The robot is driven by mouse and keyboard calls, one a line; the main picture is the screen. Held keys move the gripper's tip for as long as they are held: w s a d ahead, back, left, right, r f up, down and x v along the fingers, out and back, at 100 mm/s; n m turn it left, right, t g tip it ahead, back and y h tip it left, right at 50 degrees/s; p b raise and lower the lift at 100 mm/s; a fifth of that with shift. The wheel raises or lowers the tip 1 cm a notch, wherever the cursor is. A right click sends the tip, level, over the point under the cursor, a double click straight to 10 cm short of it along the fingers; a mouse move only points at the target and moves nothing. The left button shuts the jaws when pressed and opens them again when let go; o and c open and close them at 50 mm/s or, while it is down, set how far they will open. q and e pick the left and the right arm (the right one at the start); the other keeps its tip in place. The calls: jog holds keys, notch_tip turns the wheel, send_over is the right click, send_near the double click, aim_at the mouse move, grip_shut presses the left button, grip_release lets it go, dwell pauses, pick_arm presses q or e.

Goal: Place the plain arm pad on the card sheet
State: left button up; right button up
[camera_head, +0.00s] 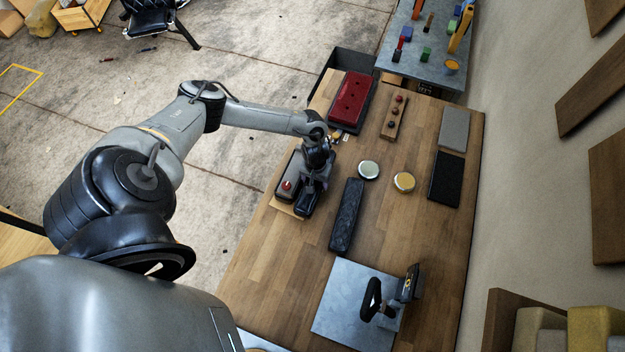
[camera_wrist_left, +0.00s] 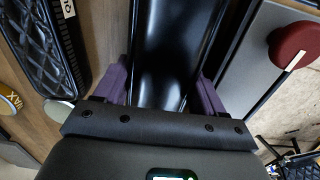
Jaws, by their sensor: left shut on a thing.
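The plain arm pad (camera_head: 305,204) is smooth, glossy and black. My left gripper (camera_head: 315,183) is shut on it near the left edge of the wooden table. In the left wrist view the pad (camera_wrist_left: 178,50) sits between the purple fingers of the gripper (camera_wrist_left: 165,92). The tan card sheet (camera_head: 284,208) shows as a thin edge below the pad and a grey block with a red knob (camera_head: 288,183). The rest of the sheet is hidden. I cannot tell whether the pad touches it. My right gripper is not in view.
A quilted black pad (camera_head: 345,215) lies right of the gripper, near a pale round tin (camera_head: 369,170) and a yellow one (camera_head: 404,182). A red tufted pad (camera_head: 352,98) lies behind. A metal plate with a black-handled device (camera_head: 345,318) is in front. The table's right front is clear.

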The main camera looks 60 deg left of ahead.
pick_arm(q)
jog(key=shift+s+a+f, duration=0.15)
jog(key=shift+s+f, duration=0.05)
jog(key=shift+f, duration=0.4)
jog(key=shift+s+a+f, duration=0.1)
jog(key=shift+s+f, duration=0.05)
jog(key=shift+f, duration=0.4)
jog(key=shift+s+f, duration=0.1)
jog(key=o, duration=1.3)
jog(key=shift+c, duration=0.2)
jog(key=shift+r, duration=0.2)
